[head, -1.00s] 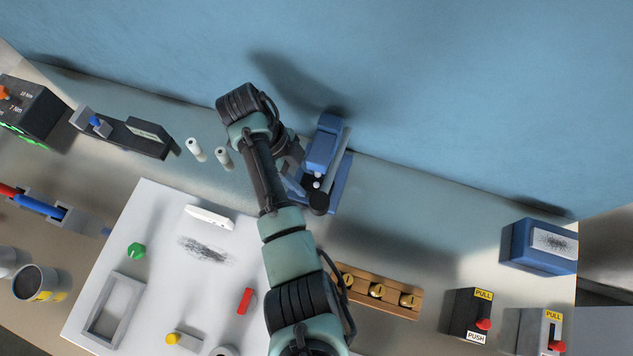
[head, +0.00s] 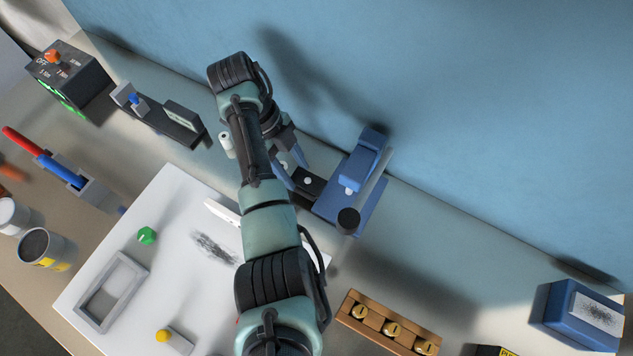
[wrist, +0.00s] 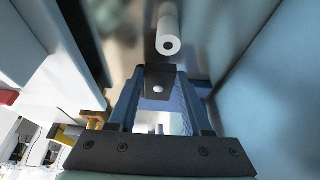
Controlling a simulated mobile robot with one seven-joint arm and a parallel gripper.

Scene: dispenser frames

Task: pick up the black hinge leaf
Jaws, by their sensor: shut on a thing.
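The black hinge leaf (head: 312,190) is a small dark plate with a pale round dot. In the head view it shows just left of the blue device (head: 367,163) with a black knob (head: 348,220). My gripper (head: 297,172) has its blue fingers on either side of the leaf and is shut on it. In the wrist view the leaf (wrist: 160,72) sits between the fingertips of my gripper (wrist: 161,85), dot facing the camera. Whether the leaf touches the device's base cannot be told.
A white roller (head: 226,146) stands left of my arm; a white roller (wrist: 168,35) is just beyond the leaf in the wrist view. The blue wall (head: 480,110) is close behind. A wooden block with brass pieces (head: 388,325) and a white board (head: 160,215) lie nearer.

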